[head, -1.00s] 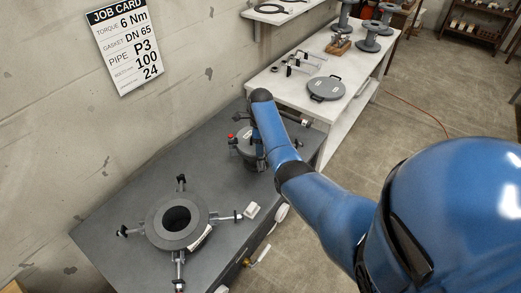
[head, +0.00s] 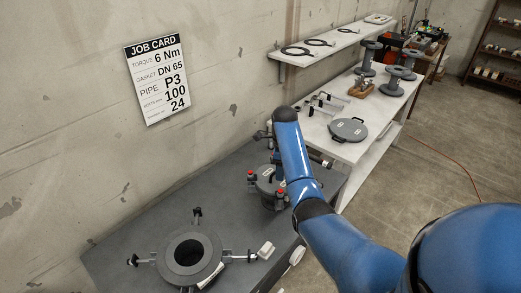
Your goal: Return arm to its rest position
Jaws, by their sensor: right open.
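My right arm reaches in from the lower right over the dark grey bench (head: 130,262). My right gripper (head: 263,135) shows small and dark at the arm's far end, partly hidden by the blue arm link. It is open, with nothing seen in it, and appears to be above the bench's far part. A round grey flanged fitting with red knobs (head: 266,186) stands below it, partly covered by my arm. I cannot tell any contact between them. My left gripper is out of view.
A grey ring flange (head: 190,252) with clamps sits on the near bench. A white table (head: 335,152) behind holds a grey lid (head: 348,129), handles and grey spools (head: 391,80). A wall shelf (head: 322,48) holds gaskets. A job card (head: 158,78) hangs on the wall.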

